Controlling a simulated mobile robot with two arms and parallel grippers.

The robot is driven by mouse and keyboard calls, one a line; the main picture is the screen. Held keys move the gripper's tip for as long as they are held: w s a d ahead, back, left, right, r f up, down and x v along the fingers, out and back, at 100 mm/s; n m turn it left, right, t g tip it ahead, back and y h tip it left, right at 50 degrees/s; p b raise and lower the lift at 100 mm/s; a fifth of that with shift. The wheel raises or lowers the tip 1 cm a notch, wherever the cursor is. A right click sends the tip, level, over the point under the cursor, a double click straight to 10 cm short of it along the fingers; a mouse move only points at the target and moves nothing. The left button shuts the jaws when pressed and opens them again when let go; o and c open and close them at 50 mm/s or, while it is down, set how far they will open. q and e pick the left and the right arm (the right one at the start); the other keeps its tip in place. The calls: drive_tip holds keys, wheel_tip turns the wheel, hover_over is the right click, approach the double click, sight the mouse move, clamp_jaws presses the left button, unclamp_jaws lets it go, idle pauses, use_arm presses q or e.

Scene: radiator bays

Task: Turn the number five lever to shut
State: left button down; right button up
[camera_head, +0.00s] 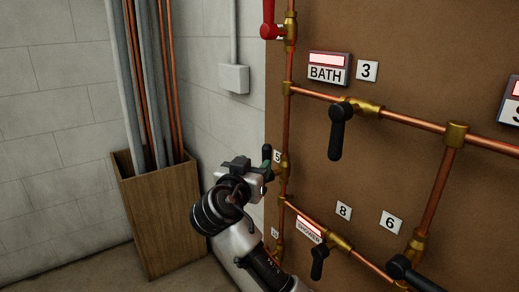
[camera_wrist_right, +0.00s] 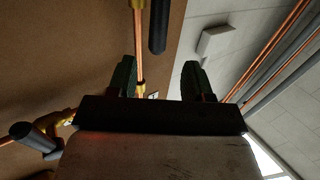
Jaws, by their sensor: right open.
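The number five lever (camera_head: 267,152) is a dark handle at the left edge of the brown board, beside the small "5" label (camera_head: 277,156). It points roughly upward from a brass valve (camera_head: 283,170) on the vertical copper pipe. My right gripper (camera_head: 262,172) is just below and left of it and partly hides that area. In the right wrist view, the gripper (camera_wrist_right: 156,80) is open, with nothing between its two dark fingers. A dark lever (camera_wrist_right: 158,25), apparently number five, shows beyond the fingertips, apart from them. My left gripper is out of view.
Other black levers sit near labels 3 (camera_head: 367,71), 8 (camera_head: 344,211) and 6 (camera_head: 391,222). A red lever (camera_head: 268,20) is above. A wooden box of pipes (camera_head: 165,220) stands left by the grey wall. A grey wall box (camera_head: 233,79) is above the gripper.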

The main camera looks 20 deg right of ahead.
sight(265, 155)
drive_tip(key=p+x, duration=0.1)
drive_tip(key=x, duration=0.7)
drive_tip(key=shift+w+d, duration=0.2)
drive_tip(key=shift+d, duration=0.15)
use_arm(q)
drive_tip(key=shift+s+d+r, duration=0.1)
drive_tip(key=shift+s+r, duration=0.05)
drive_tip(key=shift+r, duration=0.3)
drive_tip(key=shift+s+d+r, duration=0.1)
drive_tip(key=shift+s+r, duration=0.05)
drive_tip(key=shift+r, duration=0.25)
use_arm(e)
drive_tip(key=shift+w+d, duration=0.4)
drive_tip(key=shift+w, duration=0.15)
clamp_jaws()
